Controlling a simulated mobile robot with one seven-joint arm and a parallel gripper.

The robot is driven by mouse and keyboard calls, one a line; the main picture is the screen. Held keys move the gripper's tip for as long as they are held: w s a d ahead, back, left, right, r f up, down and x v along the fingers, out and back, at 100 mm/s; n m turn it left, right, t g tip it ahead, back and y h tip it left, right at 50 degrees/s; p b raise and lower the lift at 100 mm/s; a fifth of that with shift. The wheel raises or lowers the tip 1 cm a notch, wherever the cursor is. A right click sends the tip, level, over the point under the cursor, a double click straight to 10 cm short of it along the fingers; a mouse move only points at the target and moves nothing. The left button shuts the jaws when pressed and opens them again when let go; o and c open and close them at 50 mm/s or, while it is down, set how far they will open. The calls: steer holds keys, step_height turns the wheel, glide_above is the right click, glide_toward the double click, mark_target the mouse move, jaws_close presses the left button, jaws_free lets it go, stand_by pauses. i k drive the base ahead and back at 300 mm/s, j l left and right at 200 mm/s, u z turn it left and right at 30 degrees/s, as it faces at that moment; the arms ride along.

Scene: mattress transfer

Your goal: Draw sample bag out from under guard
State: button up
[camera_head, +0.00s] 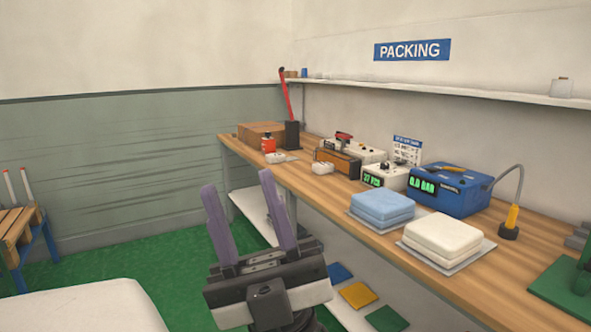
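My gripper (238,180) is open and empty, its two purple fingers pointing up and apart in front of the bench, touching nothing. I cannot pick out for certain which thing is the sample bag or the guard. A blue padded block (382,206) and a cream padded block (443,235) each lie on a thin grey sheet on the bench. Behind them stand a blue machine (452,196) reading 0.0 BAR and a white box (393,174) with a green display. An orange-brown device (337,162) sits farther left. What lies beneath these things is hidden.
The wooden bench (300,178) runs along the right wall. A green stand (570,283) is at its near right end, a cardboard box (258,132) at its far end. Coloured squares (357,295) lie on the lower shelf. Green floor (180,265) is open left of my gripper.

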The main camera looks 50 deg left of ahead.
mark_target(323, 168)
steer(key=u, duration=1.35)
steer(key=i+j, duration=0.2)
steer(key=i, duration=0.25)
steer(key=i+j, duration=0.2)
steer(key=i, duration=0.3)
steer(key=i+j, duration=0.15)
steer(key=i, duration=0.3)
steer(key=i+j, duration=0.2)
steer(key=i, duration=0.3)
steer(key=i+j, duration=0.2)
steer(key=i, duration=0.25)
steer(key=i+j+u, duration=0.1)
steer(key=i, duration=0.35)
